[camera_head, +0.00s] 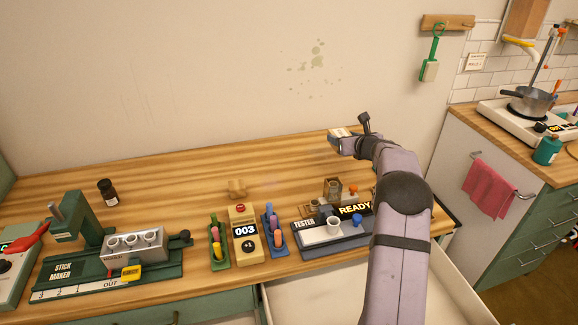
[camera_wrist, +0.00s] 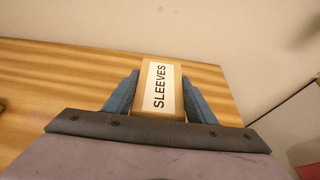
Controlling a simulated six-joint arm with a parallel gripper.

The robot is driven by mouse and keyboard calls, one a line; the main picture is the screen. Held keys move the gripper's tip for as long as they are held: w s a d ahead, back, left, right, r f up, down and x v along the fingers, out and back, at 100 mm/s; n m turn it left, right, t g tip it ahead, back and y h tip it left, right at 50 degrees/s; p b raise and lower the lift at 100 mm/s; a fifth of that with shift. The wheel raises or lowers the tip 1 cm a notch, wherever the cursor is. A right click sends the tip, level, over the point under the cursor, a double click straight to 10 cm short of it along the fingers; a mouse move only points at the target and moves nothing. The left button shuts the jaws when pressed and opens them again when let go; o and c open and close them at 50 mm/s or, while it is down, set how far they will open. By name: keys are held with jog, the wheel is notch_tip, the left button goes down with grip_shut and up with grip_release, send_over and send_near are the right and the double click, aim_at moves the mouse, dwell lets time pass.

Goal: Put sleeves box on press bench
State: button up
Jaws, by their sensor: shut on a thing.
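The sleeves box (camera_wrist: 172,108) is a tan carton with a white label reading SLEEVES. In the wrist view it stands between the two blue-grey fingers of my gripper (camera_wrist: 160,84), which is shut on it. In the head view my gripper (camera_head: 342,136) is over the back right of the wooden table, with the pale end of the box at its tip. Whether the box touches the table I cannot tell. No surface is labelled press bench; a wooden table (camera_head: 150,190) carries a green stick maker (camera_head: 75,222) at the left.
A tester (camera_head: 325,236) with a READY sign is in front of my arm. A 003 counter (camera_head: 244,232) stands between stick racks. A dark bottle (camera_head: 107,192) stands at the back left. The back middle is mostly clear. A side counter (camera_head: 490,122) with a hotplate is at right.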

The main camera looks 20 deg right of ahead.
jog(key=shift+f, duration=4.5)
jog(key=shift+f+b, duration=0.15)
jog(key=shift+b, duration=0.15)
jog(key=o, duration=1.1)
jog(key=shift+b+v, duration=1.2)
jog(key=shift+v, duration=2.6)
